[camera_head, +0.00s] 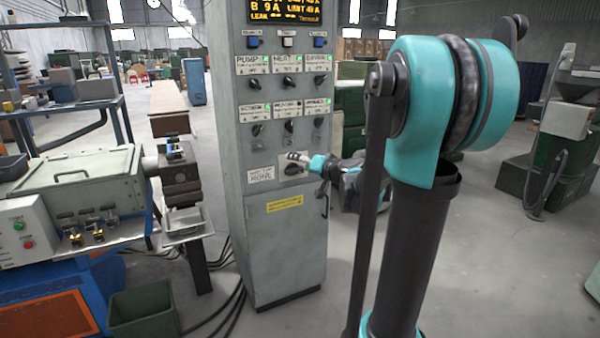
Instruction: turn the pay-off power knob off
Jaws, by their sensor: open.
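A tall grey control cabinet (285,235) stands in the middle of the view with rows of small black knobs on its front. The upper row has labels that read PUMP and HEAT, and a third knob (320,80) at the right. A second row has three knobs, including one at its right end (318,122). I cannot read a pay-off label on any of them. A single larger knob (293,169) sits below, beside a white label (261,174). My gripper (298,160) is open in front of this lower knob; contact cannot be told.
A lit display (287,11) and several push buttons are at the cabinet's top. A green machine box (75,180) on a bench stands at the left, with a dark green bin (143,310) below. Cables lie on the floor beside the cabinet.

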